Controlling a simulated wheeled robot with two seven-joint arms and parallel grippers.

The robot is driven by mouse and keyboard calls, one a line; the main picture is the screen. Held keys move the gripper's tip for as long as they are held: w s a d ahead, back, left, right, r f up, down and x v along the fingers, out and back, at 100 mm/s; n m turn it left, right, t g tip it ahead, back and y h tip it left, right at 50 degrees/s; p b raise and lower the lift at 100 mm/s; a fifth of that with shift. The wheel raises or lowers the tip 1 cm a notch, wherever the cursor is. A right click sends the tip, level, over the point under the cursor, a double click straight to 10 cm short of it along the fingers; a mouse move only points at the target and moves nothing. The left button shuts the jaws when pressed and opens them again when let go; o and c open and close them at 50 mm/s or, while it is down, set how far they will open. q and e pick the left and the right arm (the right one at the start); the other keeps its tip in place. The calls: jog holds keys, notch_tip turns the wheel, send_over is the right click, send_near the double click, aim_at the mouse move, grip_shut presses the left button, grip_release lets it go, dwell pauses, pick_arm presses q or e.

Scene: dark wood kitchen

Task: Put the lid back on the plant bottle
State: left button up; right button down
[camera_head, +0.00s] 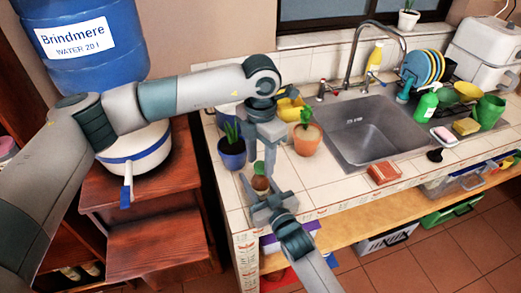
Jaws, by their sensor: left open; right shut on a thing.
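The plant bottle (260,183) is a small brownish vessel with green at its top, near the counter's front left corner. My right gripper (268,198) comes up from the bottom and is shut on it. My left gripper (263,150) points down just above the bottle, with its fingers apart around or close over the bottle's top. I cannot tell whether the fingers touch it. I cannot make out a separate lid; the bottle's mouth is small and partly covered by the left gripper.
A blue pot plant (232,153) and an orange pot plant (306,139) stand close on either side of the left gripper.

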pick_arm(q)
jog(key=shift+f, duration=0.3)
jog(key=shift+c, duration=0.6)
grip_shut()
jog(key=shift+o, duration=1.4)
grip_release()
notch_tip(320, 180, up, 12)
